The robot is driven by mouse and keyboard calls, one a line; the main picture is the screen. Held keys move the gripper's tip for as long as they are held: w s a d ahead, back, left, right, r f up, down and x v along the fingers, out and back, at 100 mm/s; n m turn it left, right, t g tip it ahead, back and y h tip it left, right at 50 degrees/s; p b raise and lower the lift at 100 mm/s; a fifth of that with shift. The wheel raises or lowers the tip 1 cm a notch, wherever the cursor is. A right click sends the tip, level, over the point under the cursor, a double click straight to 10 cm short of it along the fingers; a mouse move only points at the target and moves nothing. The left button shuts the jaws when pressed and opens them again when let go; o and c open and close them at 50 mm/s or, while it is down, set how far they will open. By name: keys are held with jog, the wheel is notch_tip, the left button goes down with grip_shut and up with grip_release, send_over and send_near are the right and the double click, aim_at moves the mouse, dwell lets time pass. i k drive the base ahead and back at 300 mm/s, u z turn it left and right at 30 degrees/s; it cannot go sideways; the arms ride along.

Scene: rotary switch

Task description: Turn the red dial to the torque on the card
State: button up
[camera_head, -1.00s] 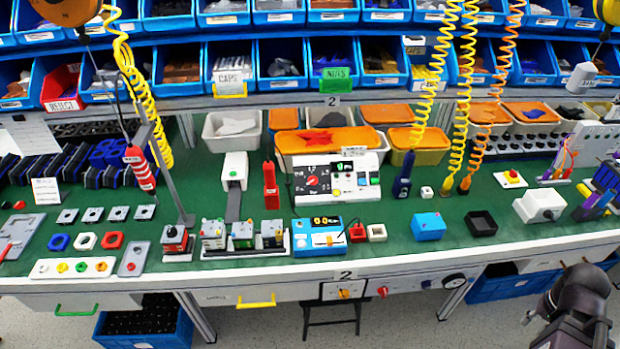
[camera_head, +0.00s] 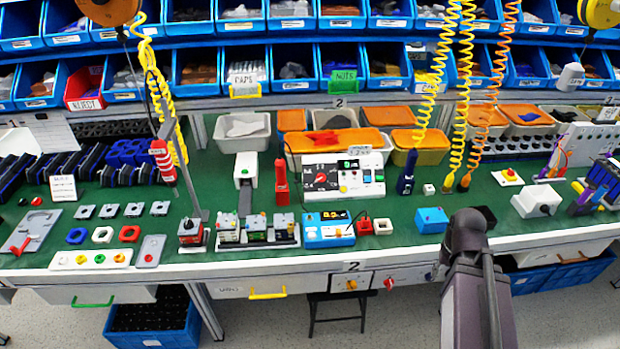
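The red dial (camera_head: 320,178) sits on a round black face at the left of a white panel box (camera_head: 345,187), at the back middle of the bench. Its pointer and scale figures are too small to read surely. A small white card (camera_head: 360,150) stands at the box's top edge; it seems to begin with 1.2, but the print is blurred. My dark arm rises from the bottom right to the bench's front edge, right of and well in front of the box. The fingers of my gripper cannot be made out.
A blue-and-white meter (camera_head: 328,236) stands in front of the panel box, with a red block (camera_head: 364,227) beside it. A red upright tool (camera_head: 282,182) stands left of the box. Coiled yellow cords (camera_head: 466,100) hang to the right. Another red knob (camera_head: 389,284) is on the bench front.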

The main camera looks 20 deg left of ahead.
aim_at(320, 177)
jog(key=u, duration=0.7)
jog(key=k, duration=0.95)
jog(key=z, duration=0.05)
jog(key=i, duration=0.7)
